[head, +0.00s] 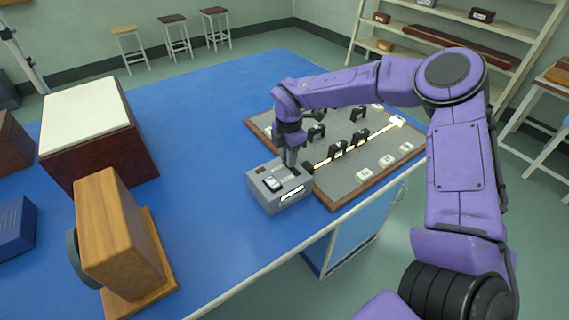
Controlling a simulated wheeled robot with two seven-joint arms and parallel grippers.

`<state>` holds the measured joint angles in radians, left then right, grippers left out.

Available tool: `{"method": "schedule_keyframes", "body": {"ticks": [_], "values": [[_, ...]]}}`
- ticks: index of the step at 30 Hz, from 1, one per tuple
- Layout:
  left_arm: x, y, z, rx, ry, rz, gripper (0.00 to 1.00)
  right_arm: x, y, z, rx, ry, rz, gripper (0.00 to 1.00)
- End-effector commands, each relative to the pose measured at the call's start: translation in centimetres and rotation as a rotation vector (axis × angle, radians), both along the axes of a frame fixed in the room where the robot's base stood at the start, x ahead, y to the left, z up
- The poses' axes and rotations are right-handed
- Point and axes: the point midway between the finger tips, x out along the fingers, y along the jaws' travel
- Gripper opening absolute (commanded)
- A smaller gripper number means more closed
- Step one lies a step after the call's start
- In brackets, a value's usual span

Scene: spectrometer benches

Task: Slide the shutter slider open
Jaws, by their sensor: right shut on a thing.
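A small grey box (267,201) stands on the blue table at the front left corner of a grey optics board. It has a white switch or label on top and a bright slot on its front side. My right gripper (290,160) points down at the top of this box, at its back right part, and is shut on a small part there. I take that part to be the shutter slider; it is mostly hidden by the fingers. A light strip runs from the box across the board. My left gripper is not in view.
The grey board (394,174) with a wooden rim carries several black holders and pale tiles. A wooden block device (112,233) and a dark red box with a white top (85,119) stand to the left. The blue table (210,120) is clear behind the grey box.

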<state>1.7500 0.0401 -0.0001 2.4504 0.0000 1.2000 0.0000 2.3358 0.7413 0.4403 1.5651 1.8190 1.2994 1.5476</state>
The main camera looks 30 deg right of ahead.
Motion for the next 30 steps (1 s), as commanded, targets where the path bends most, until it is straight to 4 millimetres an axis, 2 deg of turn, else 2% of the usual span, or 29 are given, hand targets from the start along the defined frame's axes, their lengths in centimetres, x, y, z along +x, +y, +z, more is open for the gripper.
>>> {"method": "schedule_keyframes", "body": {"ticks": [3,11,12,14,23,26,30], "values": [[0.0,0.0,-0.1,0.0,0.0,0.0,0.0,0.4,-1.0,0.1,0.001,-0.005,-0.017,0.0],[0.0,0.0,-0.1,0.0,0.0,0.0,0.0,0.5,-1.0,0.3,0.0,-0.009,-0.016,0.0],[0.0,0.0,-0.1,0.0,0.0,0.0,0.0,0.5,-1.0,0.3,0.0,-0.01,-0.016,0.31],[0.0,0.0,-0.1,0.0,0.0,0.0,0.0,0.5,-1.0,0.3,0.0,-0.008,-0.016,0.47],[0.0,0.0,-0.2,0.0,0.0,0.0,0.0,0.3,-1.1,0.3,0.001,-0.003,-0.018,0.47],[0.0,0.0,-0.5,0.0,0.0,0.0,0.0,0.4,-1.0,1.4,0.001,-0.005,-0.018,0.47],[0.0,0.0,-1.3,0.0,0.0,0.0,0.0,0.5,-1.0,4.6,0.0,-0.008,-0.018,0.47]]}}
